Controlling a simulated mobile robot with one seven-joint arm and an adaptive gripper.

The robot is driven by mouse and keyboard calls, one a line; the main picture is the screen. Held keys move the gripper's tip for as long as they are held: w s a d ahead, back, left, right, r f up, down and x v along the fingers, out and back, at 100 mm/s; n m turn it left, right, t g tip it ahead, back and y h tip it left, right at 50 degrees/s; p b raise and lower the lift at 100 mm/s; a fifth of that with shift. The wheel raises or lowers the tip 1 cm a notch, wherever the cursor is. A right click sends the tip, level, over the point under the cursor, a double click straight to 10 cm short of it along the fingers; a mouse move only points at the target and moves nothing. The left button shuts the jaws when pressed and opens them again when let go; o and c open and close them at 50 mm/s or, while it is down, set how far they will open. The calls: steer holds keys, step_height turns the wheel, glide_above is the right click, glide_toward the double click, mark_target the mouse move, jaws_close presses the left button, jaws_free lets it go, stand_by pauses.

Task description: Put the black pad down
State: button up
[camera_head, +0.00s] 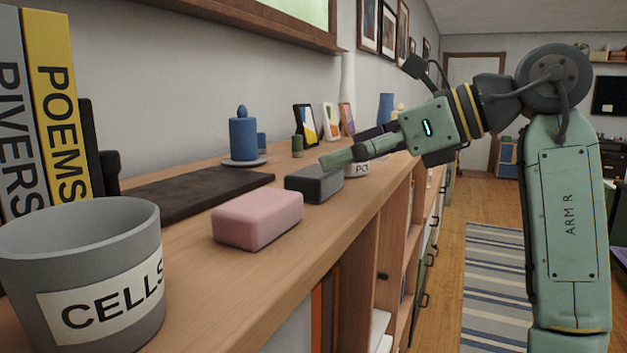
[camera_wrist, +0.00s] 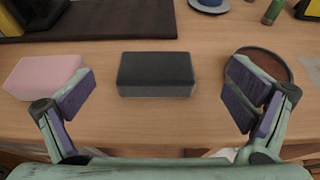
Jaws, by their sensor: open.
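The black pad (camera_head: 314,184) is a dark grey block lying flat on the wooden shelf top, just behind a pink block. In the wrist view the black pad (camera_wrist: 156,74) sits between my two fingers and a little beyond their tips, touching neither. My gripper (camera_head: 345,157) reaches over the shelf from the right, close to the pad. In the wrist view my gripper (camera_wrist: 160,95) has its fingers spread wide, with nothing held between them.
The pink block (camera_head: 258,219) lies near the pad, by the left finger in the wrist view. A round pot (camera_wrist: 262,66) is behind the right finger. A dark flat board (camera_head: 190,192), a blue candle (camera_head: 243,139) and a grey CELLS pot (camera_head: 84,270) stand on the shelf.

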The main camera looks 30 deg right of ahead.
mark_target(317, 170)
steer(key=shift+s+f+p+x, duration=0.1)
steer(key=shift+p+x, duration=0.05)
steer(key=shift+x, duration=0.75)
steer(key=shift+s+f+p+x, duration=0.1)
steer(key=shift+f+p+x, duration=0.05)
steer(key=shift+x, duration=0.8)
steer(key=shift+s+f+p+x, duration=0.1)
steer(key=shift+p+x, duration=0.05)
steer(key=shift+x, duration=0.75)
steer(key=shift+a, duration=0.15)
steer(key=shift+c, duration=0.5)
steer(key=c, duration=1.1)
